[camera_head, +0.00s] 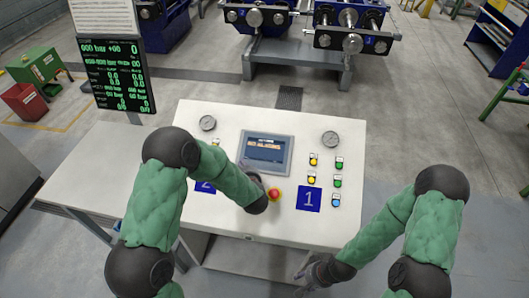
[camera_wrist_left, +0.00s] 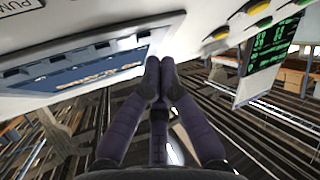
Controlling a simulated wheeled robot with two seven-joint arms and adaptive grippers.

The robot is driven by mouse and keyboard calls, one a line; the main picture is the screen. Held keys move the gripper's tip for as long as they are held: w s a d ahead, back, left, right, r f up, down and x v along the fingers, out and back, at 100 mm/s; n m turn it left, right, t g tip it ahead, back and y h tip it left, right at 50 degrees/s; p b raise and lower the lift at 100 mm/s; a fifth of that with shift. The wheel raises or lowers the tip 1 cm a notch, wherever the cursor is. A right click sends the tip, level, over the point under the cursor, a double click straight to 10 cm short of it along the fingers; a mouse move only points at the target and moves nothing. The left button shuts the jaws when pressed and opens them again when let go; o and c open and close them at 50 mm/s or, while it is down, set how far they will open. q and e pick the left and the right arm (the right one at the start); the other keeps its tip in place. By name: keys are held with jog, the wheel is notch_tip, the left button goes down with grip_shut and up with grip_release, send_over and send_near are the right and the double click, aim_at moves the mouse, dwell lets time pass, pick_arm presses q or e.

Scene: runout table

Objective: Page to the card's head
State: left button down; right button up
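A grey-framed screen (camera_head: 264,152) sits on the white sloping console (camera_head: 230,115). It shows a blue page with a line of orange text and paler lines, too small to read surely. My left gripper (camera_head: 245,166) is at the screen's lower left edge, partly hidden by my own wrist. In the left wrist view its fingertips (camera_wrist_left: 160,72) are together with nothing between them, close to the screen (camera_wrist_left: 75,70); I cannot tell whether they touch it. My right gripper (camera_head: 303,278) is low, in front of the console, its fingers seeming apart and empty.
A red mushroom button (camera_head: 274,194) is close to my left wrist. Yellow, green and blue buttons (camera_head: 338,181) stand at the right, beside a blue "1" plate (camera_head: 308,197). Two gauges (camera_head: 330,138) top the console. A black readout board (camera_head: 115,75) with green figures stands left.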

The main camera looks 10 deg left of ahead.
pick_arm(q)
notch_tip(320, 180, up, 6)
jog(key=s+p, duration=0.2)
jog(key=p, duration=0.1)
jog(key=shift+s+f+p, duration=0.25)
jog(key=shift+s+p, duration=0.05)
jog(key=shift+p, duration=0.1)
pick_arm(e)
notch_tip(320, 180, up, 4)
pick_arm(q)
jog(key=shift+w, duration=0.1)
dwell(1.7)
